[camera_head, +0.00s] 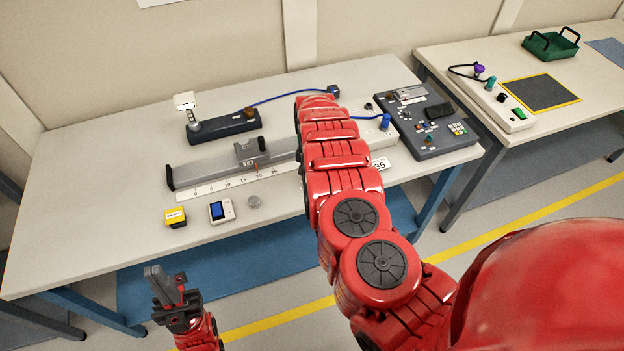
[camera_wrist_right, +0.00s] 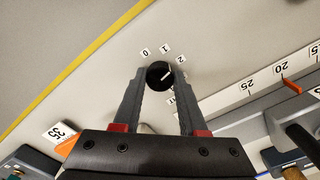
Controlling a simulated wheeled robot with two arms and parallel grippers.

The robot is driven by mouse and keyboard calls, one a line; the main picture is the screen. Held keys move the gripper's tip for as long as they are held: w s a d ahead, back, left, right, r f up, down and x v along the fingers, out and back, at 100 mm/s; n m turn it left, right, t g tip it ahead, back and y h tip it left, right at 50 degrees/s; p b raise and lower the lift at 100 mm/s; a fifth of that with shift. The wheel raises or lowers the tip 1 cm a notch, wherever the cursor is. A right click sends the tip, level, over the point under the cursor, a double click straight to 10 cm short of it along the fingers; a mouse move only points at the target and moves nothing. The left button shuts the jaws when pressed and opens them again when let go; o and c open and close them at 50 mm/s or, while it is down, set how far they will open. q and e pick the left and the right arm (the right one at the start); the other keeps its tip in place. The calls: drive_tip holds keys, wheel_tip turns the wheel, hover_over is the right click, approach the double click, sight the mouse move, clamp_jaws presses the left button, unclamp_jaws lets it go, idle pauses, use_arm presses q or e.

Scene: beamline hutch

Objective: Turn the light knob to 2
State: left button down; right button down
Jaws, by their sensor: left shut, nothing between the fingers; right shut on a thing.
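The light knob (camera_wrist_right: 159,72) is a small round black knob in the right wrist view, on a pale panel (camera_wrist_right: 205,45). Printed labels 0, 1 and 2 (camera_wrist_right: 180,59) curve around its far side; other marks below right are partly hidden by a finger. A white pointer line on the knob slants up and right, roughly toward the 2. My right gripper (camera_wrist_right: 158,82) is shut on the knob, one fingertip on each side. In the head view my red right arm hides the knob and this gripper. My left gripper (camera_head: 166,284) is shut and empty, low in front of the table.
A second table (camera_head: 460,60) stands at right with a green basket (camera_head: 550,45).

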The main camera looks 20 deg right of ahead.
drive_tip(key=shift+m, duration=1)
drive_tip(key=shift+c, duration=2.2)
unclamp_jaws()
wheel_tip(320, 180, up, 17)
drive_tip(key=b, duration=0.1)
drive_tip(key=shift+r, duration=0.2)
drive_tip(key=shift+w, duration=0.1)
